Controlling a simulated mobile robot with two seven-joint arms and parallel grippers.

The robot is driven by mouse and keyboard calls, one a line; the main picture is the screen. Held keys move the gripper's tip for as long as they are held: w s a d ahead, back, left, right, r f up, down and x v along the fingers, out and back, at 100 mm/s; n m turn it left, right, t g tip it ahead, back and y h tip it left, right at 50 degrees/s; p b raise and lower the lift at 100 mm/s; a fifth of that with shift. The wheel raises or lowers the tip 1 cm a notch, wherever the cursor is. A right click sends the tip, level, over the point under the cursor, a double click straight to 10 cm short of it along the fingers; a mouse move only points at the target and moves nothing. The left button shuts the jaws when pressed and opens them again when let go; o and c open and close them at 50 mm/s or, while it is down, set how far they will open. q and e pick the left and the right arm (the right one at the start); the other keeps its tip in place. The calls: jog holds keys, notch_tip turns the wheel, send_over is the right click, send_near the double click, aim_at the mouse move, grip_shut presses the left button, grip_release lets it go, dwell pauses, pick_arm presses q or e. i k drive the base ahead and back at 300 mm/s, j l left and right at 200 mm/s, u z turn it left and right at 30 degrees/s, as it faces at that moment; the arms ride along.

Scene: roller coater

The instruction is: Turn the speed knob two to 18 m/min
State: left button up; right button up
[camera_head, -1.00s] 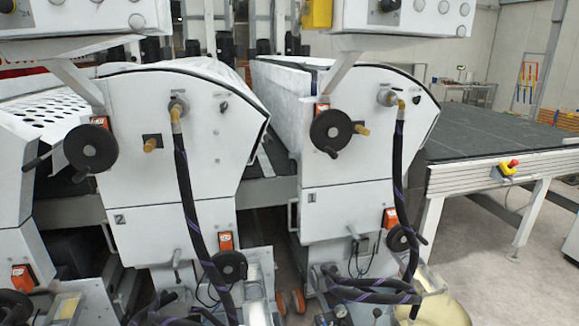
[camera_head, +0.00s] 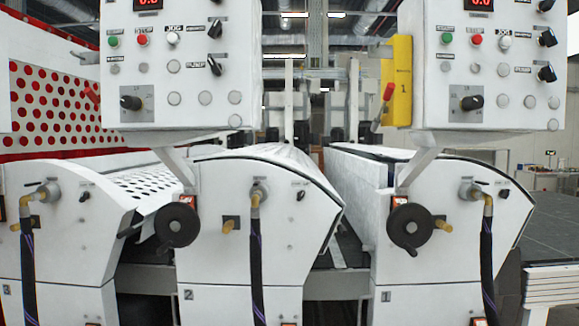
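The control panel (camera_head: 190,105) above the roller unit marked 2 (camera_head: 215,290) fills the upper left. Its lower left carries a black knob (camera_head: 131,102) on a grey scale plate, whose marks are too small to read. Two more black knobs, an upper one (camera_head: 215,28) and a lower one (camera_head: 214,66), sit at the panel's right. I cannot read which knob is the speed knob. A red digital display (camera_head: 148,3) is cut off by the top edge; its value is only partly visible. Neither of my grippers is in view.
A similar panel (camera_head: 490,85) hangs over the unit marked 1 (camera_head: 440,285). A yellow box (camera_head: 398,80) with a red handle is on its left side. Black handwheels (camera_head: 177,225) and hoses (camera_head: 256,265) stick out from the units below. A gap separates the two panels.

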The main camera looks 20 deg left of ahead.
aim_at(133, 103)
jog(key=u, duration=1.4)
